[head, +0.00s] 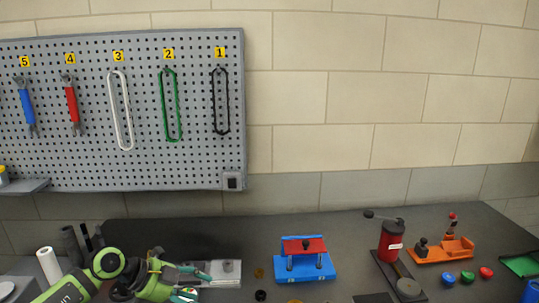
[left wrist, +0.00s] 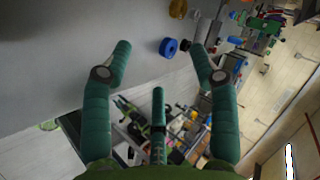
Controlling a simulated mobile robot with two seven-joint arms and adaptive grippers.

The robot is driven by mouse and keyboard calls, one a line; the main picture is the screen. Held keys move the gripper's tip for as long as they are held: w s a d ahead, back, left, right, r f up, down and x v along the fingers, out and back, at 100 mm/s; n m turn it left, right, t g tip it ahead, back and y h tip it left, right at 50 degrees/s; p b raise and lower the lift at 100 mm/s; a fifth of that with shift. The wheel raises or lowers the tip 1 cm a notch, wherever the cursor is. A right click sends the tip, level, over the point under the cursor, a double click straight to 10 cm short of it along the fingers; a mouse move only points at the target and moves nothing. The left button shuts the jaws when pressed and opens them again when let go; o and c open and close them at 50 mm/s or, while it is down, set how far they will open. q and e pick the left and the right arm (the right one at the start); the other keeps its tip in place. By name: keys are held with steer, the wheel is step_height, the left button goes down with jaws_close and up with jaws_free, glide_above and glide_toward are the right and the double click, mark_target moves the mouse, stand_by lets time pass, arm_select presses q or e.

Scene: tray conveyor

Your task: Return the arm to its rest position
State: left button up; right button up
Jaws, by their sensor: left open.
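My left arm comes in at the lower left of the head view, green and dark. My left gripper (head: 192,283) is low over the near left part of the dark bench. In the left wrist view its green fingers (left wrist: 160,50) stand wide apart with nothing between them, so it is open and empty. My right gripper does not show in either view.
A blue and red fixture (head: 305,270) stands mid-bench. A red grinder-like device (head: 391,240) and an orange base (head: 440,250) are at right, near small coloured knobs. A grey metal block (head: 226,268) lies beside my left gripper. A pegboard (head: 145,85) hangs behind.

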arm_select(q)
steer(key=s+d+r+n+t+h, duration=0.2)
steer(key=d+r+n+t+h, duration=0.35)
steer(key=d+r+t, duration=0.55)
steer(key=s+a+f+n+g+y, duration=0.1)
steer(key=s+a+f+n+y, duration=0.3)
steer(key=a+f+n+y, duration=0.35)
steer(key=s+a+f+n+y, duration=0.45)
steer(key=f+n+y, duration=0.35)
steer(key=n, duration=0.2)
steer(key=s+f+g+h, duration=0.1)
steer(key=s+f+g, duration=0.4)
steer(key=s, duration=0.5)
steer(key=s+f+g, duration=0.5)
steer(key=s+f, duration=0.1)
steer(key=s, duration=0.5)
step_height(320, 180, down, 24)
steer(key=s+g+b, duration=0.1)
steer(key=s+g, duration=0.1)
steer(key=s+a+f+g+b, duration=0.1)
steer(key=s+a+f, duration=0.1)
steer(key=s+f, duration=1.3)
steer(key=shift+s+a+f+b, duration=0.2)
steer(key=shift+s+f+b, duration=0.1)
steer(key=shift+s, duration=0.35)
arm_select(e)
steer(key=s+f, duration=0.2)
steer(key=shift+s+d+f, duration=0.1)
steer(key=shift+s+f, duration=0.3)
